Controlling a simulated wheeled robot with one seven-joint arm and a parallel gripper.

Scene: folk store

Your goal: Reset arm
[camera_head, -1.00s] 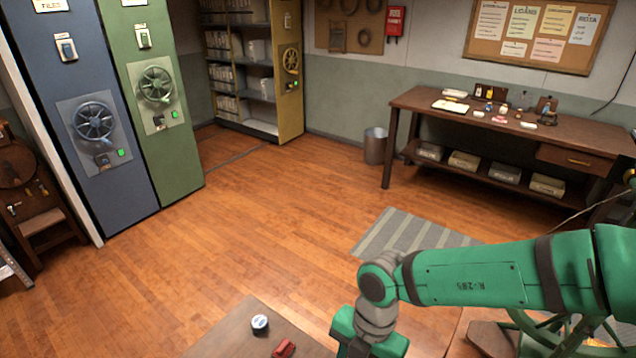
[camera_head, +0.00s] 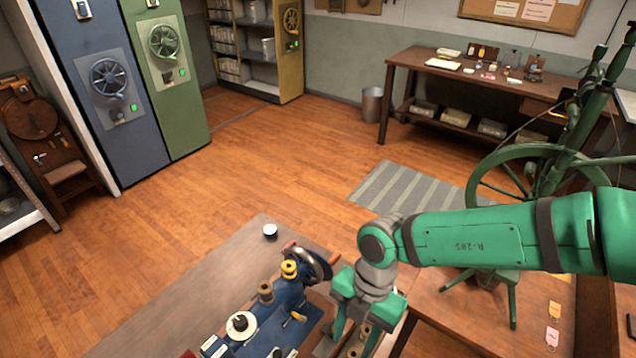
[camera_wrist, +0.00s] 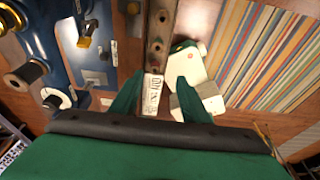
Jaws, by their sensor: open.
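My green arm reaches in from the right in the head view. My gripper (camera_head: 357,332) points down over the front table, its two green fingers apart. In the wrist view my gripper (camera_wrist: 155,82) shows both fingers spread, with nothing clearly held. Below and between them are a wooden bar with holes (camera_wrist: 158,35) and a small printed label (camera_wrist: 151,92). A pale rounded item (camera_wrist: 190,62) lies by the right finger. How far the fingertips are above these things I cannot tell.
A blue machine with a handwheel (camera_head: 290,297) stands close left of my gripper. A green spinning wheel (camera_head: 520,185) stands at right. A striped cloth (camera_wrist: 262,55) lies at right in the wrist view. Open floor (camera_head: 250,165) lies beyond.

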